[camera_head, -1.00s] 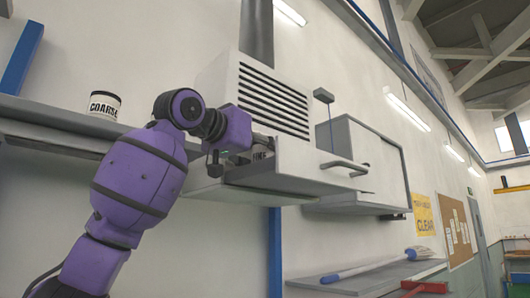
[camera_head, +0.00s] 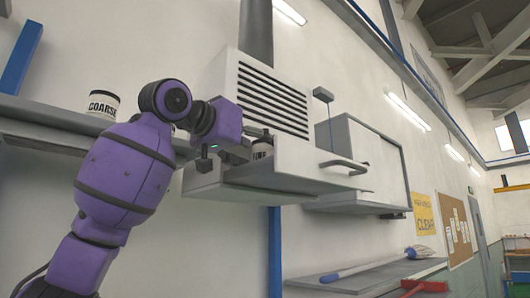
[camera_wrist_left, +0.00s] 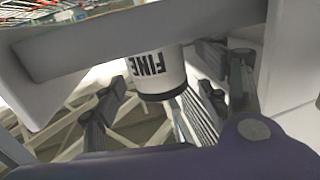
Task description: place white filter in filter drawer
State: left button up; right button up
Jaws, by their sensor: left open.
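The white filter (camera_head: 262,150), a cylinder with a black rim, stands inside the filter drawer (camera_head: 310,165). The drawer is pulled out from under the louvred white housing, its handle facing right. My left gripper (camera_head: 258,136) is open at the drawer's left part, just above and beside the filter. In the left wrist view the filter (camera_wrist_left: 158,72) shows the word FINE, seen upside down, between and beyond the spread fingers of the gripper (camera_wrist_left: 158,103), with gaps on both sides. The drawer wall hides the filter's lower part in the head view. My right gripper is not in view.
A white can marked COARSE (camera_head: 103,104) stands on the grey shelf (camera_head: 50,115) at left. The louvred housing (camera_head: 270,95) rises behind the drawer. A grey cabinet (camera_head: 365,160) is to the right.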

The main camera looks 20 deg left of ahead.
pick_arm(q)
jog(key=v, duration=0.9)
jog(key=shift+s, duration=0.2)
dwell(0.8)
